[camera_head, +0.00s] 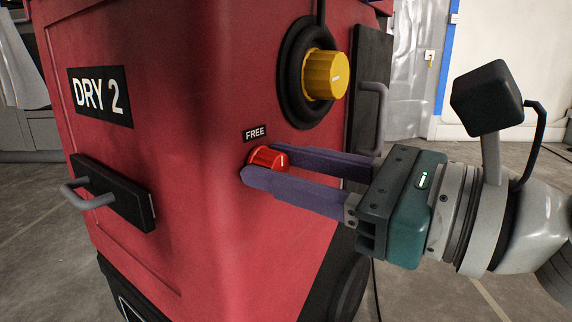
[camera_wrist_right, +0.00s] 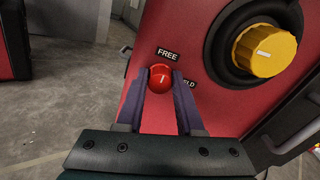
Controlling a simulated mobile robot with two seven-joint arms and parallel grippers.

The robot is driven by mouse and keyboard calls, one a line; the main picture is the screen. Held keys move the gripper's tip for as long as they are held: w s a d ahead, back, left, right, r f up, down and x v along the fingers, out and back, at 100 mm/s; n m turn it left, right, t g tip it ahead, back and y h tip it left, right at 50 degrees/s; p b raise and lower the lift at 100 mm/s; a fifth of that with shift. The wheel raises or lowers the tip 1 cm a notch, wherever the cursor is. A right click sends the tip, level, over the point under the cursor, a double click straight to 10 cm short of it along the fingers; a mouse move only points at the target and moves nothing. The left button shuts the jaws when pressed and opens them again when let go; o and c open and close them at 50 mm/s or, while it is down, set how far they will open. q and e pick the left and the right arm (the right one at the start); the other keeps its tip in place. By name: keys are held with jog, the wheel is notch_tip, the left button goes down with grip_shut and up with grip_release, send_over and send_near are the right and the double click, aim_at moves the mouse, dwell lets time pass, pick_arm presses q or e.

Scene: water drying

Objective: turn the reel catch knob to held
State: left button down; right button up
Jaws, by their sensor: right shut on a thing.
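The red catch knob (camera_head: 267,158) sits on the red machine's face, just below a black label reading FREE (camera_head: 256,133). In the right wrist view the knob (camera_wrist_right: 160,77) shows a white pointer line, which points up, roughly toward the FREE label (camera_wrist_right: 168,54). A second label (camera_wrist_right: 189,85), partly hidden by a finger, shows the letters "LD" to the knob's right. My right gripper (camera_head: 262,168) comes in from the right, its two purple fingers shut on the knob, one on each side. My left gripper is not in view.
A larger yellow knob (camera_head: 326,75) on a black round mount sits above the red knob. Grey handles stick out at the machine's right side (camera_head: 374,105) and left face (camera_head: 90,197). A DRY 2 plate (camera_head: 101,96) is at upper left. Open floor lies around.

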jog(key=shift+c, duration=1.4)
grip_shut()
jog(key=m+p, duration=0.1)
jog(key=m, duration=0.2)
jog(key=shift+r+p, duration=0.15)
jog(key=shift+p, duration=0.2)
jog(key=m+p, duration=0.2)
jog(key=m, duration=0.3)
jog(key=shift+m+p, duration=0.3)
jog(key=shift+p, duration=0.1)
jog(key=m+p, duration=0.3)
jog(key=m, duration=0.2)
jog(key=shift+w, duration=0.1)
jog(key=shift+m+p, duration=0.9)
jog(key=shift+m, duration=1.3)
jog(key=shift+f, duration=0.2)
